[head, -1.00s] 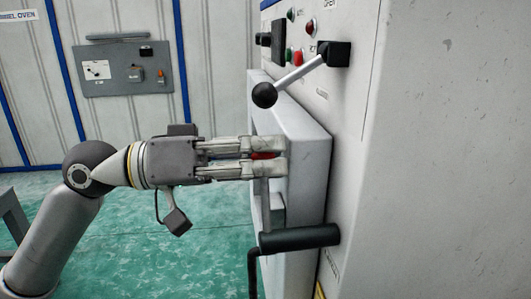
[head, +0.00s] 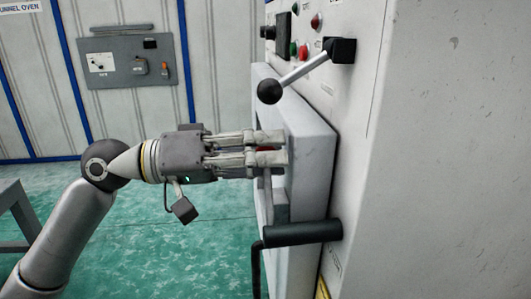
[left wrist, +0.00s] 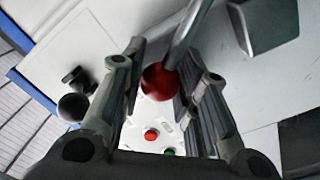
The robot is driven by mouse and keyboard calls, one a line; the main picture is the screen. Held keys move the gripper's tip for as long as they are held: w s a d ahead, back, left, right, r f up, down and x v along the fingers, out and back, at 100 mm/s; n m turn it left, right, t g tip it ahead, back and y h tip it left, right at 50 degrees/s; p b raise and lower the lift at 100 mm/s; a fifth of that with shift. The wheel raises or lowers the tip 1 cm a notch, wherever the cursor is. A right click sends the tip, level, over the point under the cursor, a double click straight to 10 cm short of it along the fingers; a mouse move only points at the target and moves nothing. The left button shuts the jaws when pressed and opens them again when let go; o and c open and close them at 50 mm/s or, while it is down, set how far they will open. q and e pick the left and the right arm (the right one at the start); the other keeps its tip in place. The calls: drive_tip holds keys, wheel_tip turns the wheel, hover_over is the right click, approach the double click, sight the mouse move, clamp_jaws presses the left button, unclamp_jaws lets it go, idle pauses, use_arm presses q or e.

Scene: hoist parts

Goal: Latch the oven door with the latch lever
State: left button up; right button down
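The oven door (head: 308,165) is a thick light-grey panel against the oven's front. The latch lever shows as a grey rod (left wrist: 187,35) with a red ball (left wrist: 160,81) at its end. My left gripper (head: 270,148) reaches in from the left, with its two fingers on either side of the red ball. In the left wrist view the ball sits close between the finger pads and looks gripped. In the head view the fingers hide most of the ball. The lever's far end is hard to see. My right gripper is not in view.
A second lever with a black ball (head: 270,91) sticks out above the door. A black bar handle (head: 301,234) projects below my gripper. Red and green buttons (head: 303,51) sit on the oven front (head: 430,150). A grey wall panel (head: 133,67) stands behind.

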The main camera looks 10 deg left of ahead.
use_arm(q)
drive_tip(key=o, duration=0.3)
drive_tip(key=shift+o, duration=0.2)
drive_tip(key=v, duration=1.2)
drive_tip(key=shift+f, duration=0.1)
drive_tip(key=shift+c, duration=0.4)
